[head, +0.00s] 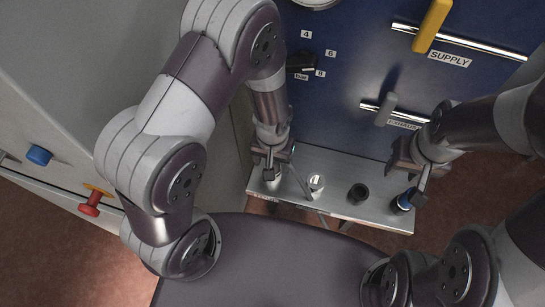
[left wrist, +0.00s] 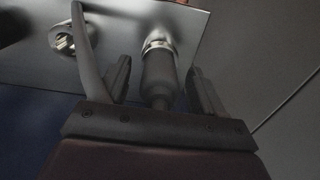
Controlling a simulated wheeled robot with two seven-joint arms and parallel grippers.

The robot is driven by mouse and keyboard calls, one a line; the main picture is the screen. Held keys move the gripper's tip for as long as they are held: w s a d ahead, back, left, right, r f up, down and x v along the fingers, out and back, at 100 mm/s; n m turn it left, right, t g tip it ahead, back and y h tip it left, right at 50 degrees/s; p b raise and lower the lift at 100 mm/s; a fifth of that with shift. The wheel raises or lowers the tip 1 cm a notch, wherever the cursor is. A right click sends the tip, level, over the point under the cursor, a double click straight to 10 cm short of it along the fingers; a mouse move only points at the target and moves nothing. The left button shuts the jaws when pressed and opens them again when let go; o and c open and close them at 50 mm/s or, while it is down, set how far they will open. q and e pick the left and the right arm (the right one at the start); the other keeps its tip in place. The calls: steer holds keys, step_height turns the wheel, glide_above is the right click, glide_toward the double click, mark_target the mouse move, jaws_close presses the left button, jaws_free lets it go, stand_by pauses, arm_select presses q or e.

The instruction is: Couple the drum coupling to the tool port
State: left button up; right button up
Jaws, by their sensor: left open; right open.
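A dark cylindrical coupling with a silver collar (left wrist: 158,75) stands between the spread fingers of my left gripper (left wrist: 157,70) in the left wrist view, with visible gaps at the fingertips. I take it for the drum coupling; its label is not visible. In the head view my left gripper (head: 270,166) is over the left end of the metal shelf (head: 335,210). A silver port (head: 316,182) is to its right; I cannot tell whether it is the tool port. My right gripper (head: 420,186) is open at the shelf's right end, beside a black coupling with a blue ring (head: 404,203).
A black fitting (head: 358,192) sits between the silver port and the blue-ringed coupling. A blue panel (head: 350,75) rises behind, with a black knob (head: 301,63), a yellow SUPPLY handle (head: 432,25) and a grey handle (head: 385,108). A grey cabinet stands left, with a red button (head: 90,203).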

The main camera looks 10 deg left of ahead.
arm_select(q)
step_height(320, 180, up, 12)
steer(key=shift+r+b, duration=0.15)
steer(key=shift+b, duration=0.75)
steer(key=shift+r, duration=0.2)
steer(key=shift+w, duration=0.15)
steer(key=s+a+f+t+b, duration=0.1)
steer(key=s+a+f+b, duration=0.2)
steer(key=a, duration=0.5)
steer(key=shift+s+a+f+b, duration=0.2)
steer(key=shift+a+f+b, duration=0.25)
steer(key=shift+b, duration=0.5)
steer(key=shift+d, duration=0.1)
